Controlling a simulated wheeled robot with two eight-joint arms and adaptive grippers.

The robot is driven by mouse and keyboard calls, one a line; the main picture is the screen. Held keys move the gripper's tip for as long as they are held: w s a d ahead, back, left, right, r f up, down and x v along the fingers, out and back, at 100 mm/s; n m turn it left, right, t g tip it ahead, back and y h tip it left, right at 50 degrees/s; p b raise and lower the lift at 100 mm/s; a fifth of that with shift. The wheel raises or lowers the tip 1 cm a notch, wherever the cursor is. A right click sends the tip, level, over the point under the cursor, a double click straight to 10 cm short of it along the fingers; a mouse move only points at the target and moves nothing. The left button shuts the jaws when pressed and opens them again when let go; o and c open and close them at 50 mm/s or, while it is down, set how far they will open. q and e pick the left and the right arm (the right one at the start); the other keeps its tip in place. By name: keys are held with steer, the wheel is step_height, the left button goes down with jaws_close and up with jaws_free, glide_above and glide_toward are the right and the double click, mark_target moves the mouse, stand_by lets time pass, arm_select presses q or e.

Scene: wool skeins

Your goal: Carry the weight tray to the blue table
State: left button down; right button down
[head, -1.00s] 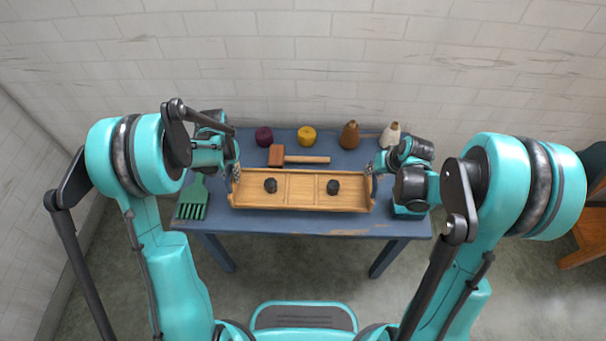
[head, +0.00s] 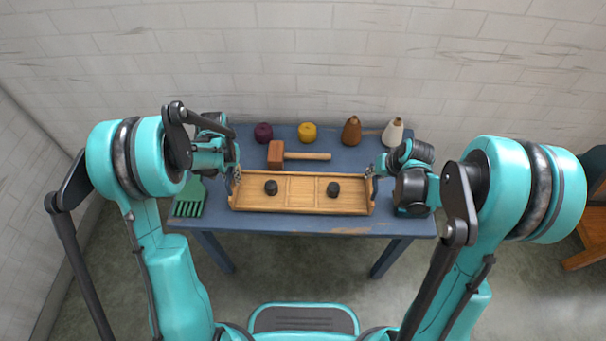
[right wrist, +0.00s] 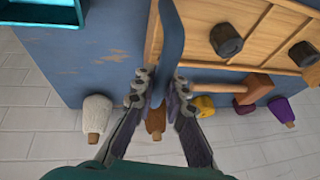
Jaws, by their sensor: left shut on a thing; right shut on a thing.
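One black weight (head: 271,187) sits in the left compartment and another black weight (head: 333,189) in the right one. My left gripper (head: 234,178) is shut on the tray's left end. My right gripper (head: 372,180) is shut on its right end. In the right wrist view a blue upright strip (right wrist: 171,45) at the tray's end lies between the fingers. I cannot tell whether the tray touches the tabletop.
A wooden mallet (head: 305,156) lies behind the tray. Purple wool (head: 263,133), yellow wool (head: 307,132), a brown cone (head: 351,131) and a white cone (head: 393,132) stand along the back. A green comb (head: 189,198) lies left. A teal container (right wrist: 45,12) is beyond the right end.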

arm_select(q)
steer(key=shift+f+b, duration=0.45)
steer(key=shift+f, duration=0.2)
arm_select(e)
steer(key=shift+f, duration=0.65)
arm_select(q)
steer(key=c, duration=1.6)
jaws_free()
arm_select(e)
steer(key=c, duration=1.6)
jaws_free()
steer(key=shift+o, duration=0.2)
arm_select(q)
step_height(320, 180, up, 11)
steer(key=shift+r, duration=0.5)
arm_select(e)
steer(key=shift+s+r, duration=0.1)
steer(key=shift+r, duration=0.05)
steer(key=v, duration=1.1)
steer(key=shift+r, duration=0.35)
steer(key=shift+s+d, duration=0.1)
arm_select(q)
steer(key=shift+r, duration=0.15)
